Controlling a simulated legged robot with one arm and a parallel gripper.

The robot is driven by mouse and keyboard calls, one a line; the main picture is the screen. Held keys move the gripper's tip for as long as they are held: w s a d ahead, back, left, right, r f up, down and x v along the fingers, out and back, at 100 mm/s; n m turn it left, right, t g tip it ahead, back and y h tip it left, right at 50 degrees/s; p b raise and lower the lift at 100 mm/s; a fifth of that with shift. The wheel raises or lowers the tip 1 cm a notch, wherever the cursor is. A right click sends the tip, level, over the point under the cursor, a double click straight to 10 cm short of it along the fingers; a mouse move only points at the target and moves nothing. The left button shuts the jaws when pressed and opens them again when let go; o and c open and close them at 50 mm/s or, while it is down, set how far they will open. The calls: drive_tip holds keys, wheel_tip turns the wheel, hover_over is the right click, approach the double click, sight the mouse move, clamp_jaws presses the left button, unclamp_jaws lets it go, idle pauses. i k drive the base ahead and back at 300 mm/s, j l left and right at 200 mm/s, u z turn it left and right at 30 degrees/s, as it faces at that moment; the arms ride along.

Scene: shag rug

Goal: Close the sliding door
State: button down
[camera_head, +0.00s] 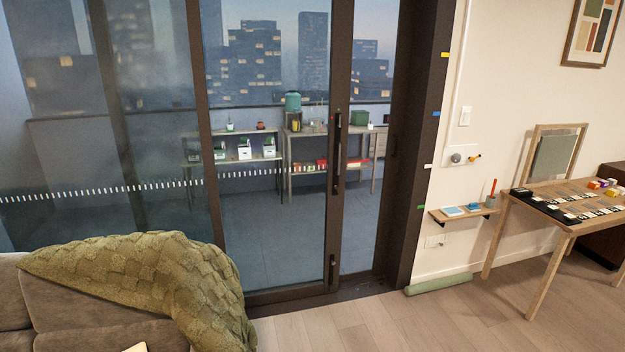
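The sliding door (341,70) is a tall glass panel in a dark brown frame, in the middle of the head view. A dark vertical handle (337,155) is on its right stile, with a smaller dark fitting (332,270) lower down. A narrow upright gap shows between this stile and the dark door jamb (414,150) on the right, so the door stands partly open. A small dark fitting (392,146) is on the jamb. My gripper is not in view.
A grey sofa (85,325) with a green knitted throw (170,275) stands in front of the glass at lower left. A green roll (438,284) lies by the right wall. A wooden table (570,226) stands at right. The wooden floor (350,325) before the door is clear.

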sight(342, 10)
drive_tip(key=i+l+z, duration=0.1)
drive_tip(key=i+z, duration=0.25)
drive_tip(key=i, duration=1.5)
